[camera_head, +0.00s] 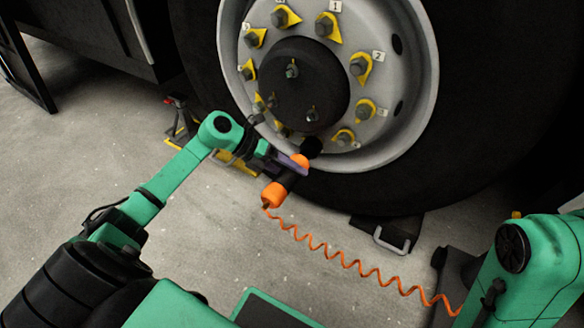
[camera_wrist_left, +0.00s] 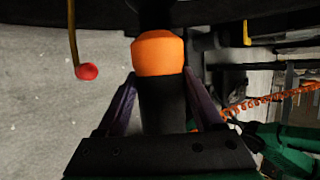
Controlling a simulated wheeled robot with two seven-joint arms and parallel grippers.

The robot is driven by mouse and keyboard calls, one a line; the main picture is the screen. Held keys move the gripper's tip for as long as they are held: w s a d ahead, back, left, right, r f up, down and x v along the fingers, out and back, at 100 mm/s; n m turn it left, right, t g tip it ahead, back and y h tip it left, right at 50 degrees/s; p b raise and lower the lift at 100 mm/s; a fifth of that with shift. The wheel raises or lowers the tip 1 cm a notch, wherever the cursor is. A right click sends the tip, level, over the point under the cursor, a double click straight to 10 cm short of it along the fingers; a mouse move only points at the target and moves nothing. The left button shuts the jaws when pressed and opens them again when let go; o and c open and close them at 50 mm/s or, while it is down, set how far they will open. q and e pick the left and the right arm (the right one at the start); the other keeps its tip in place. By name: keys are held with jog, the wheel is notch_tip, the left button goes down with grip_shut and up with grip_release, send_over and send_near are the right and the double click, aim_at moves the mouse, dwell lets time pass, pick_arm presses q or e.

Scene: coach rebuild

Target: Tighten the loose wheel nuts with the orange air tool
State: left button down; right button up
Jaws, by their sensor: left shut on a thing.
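The orange and black air tool (camera_head: 274,195) is in my left gripper (camera_head: 294,166), whose purple fingers close around its black body. Its orange end points down toward me and its black nose points up at the lower part of the wheel (camera_head: 232,40). In the left wrist view the tool (camera_wrist_left: 158,55) stands between the fingers; its front end is cut off by darkness. Wheel nuts (camera_head: 360,66) with yellow pointers ring the dark hub; some have number tags. The tool and arm partly hide the lower nuts. I cannot tell whether the nose touches a nut. My right gripper is out of view.
An orange coiled hose (camera_head: 340,258) runs from the tool to the lower right. A black and yellow stand (camera_head: 180,120) is left of the wheel. A dark block with a metal handle (camera_head: 391,241) lies under the tyre. Grey floor is clear at left.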

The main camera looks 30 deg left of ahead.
aim_at(270, 185)
pick_arm(q)
jog(key=shift+s+a+r+p, duration=0.1)
jog(key=shift+s+r+p, duration=0.1)
jog(key=shift+s+p, duration=0.7)
jog(key=shift+s+r+p, duration=0.15)
jog(key=shift+s+p, duration=0.25)
jog(key=shift+s, duration=0.85)
jog(key=shift+s+p, duration=0.75)
jog(key=shift+s, duration=0.1)
jog(key=shift+s+a, duration=0.1)
jog(key=shift+s, duration=0.2)
jog(key=shift+f, duration=0.1)
